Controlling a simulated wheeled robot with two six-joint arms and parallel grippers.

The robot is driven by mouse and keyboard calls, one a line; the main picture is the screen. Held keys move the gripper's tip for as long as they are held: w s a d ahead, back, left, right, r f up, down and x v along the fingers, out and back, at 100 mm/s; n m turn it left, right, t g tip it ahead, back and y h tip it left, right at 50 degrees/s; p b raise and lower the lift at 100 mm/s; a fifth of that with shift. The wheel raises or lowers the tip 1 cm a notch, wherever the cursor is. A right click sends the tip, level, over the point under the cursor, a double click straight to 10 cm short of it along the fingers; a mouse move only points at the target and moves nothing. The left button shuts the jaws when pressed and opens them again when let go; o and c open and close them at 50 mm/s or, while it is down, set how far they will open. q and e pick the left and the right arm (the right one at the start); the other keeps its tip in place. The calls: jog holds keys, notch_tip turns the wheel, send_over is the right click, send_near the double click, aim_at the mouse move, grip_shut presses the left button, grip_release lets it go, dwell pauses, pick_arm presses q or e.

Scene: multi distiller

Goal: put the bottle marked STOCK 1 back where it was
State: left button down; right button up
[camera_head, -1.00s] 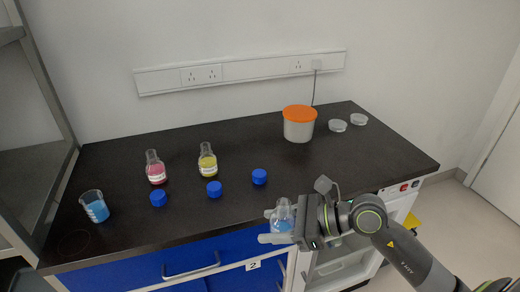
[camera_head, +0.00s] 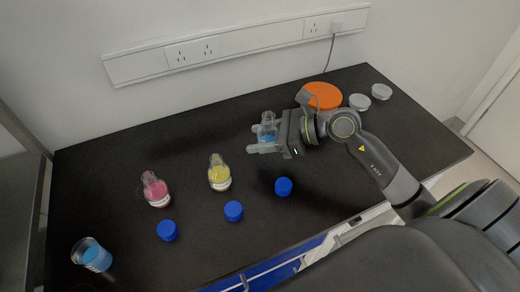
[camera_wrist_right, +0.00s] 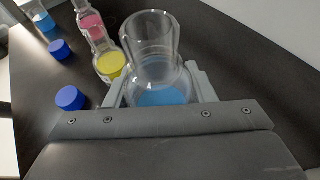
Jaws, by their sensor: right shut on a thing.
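My right gripper (camera_head: 262,139) is shut on a clear glass bottle with blue liquid (camera_head: 267,130). It holds the bottle roughly upright over the back part of the dark bench (camera_head: 120,130), to the right of the yellow bottle; I cannot tell whether its base touches the bench. The right wrist view shows the open-necked bottle (camera_wrist_right: 158,84) between the fingers, without a cap. No STOCK 1 mark is readable on it. Bottles with pink liquid (camera_head: 155,190) and yellow liquid (camera_head: 219,174) stand on the bench. My left gripper is not in view.
Blue caps (camera_head: 283,186), (camera_head: 233,211), (camera_head: 167,230) lie in a row in front of the bottles. A beaker with blue liquid (camera_head: 92,254) stands at the front left.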

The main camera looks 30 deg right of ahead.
aim_at(261, 162)
notch_tip(261, 162, down, 2)
jog(key=shift+s+f, duration=0.1)
jog(key=shift+f, duration=0.1)
notch_tip(261, 162, down, 3)
jog(key=shift+f, duration=0.55)
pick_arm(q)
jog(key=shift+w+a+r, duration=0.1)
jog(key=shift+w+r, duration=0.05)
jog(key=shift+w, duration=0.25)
pick_arm(e)
jog(key=shift+f, duration=0.1)
jog(key=o, duration=1.1)
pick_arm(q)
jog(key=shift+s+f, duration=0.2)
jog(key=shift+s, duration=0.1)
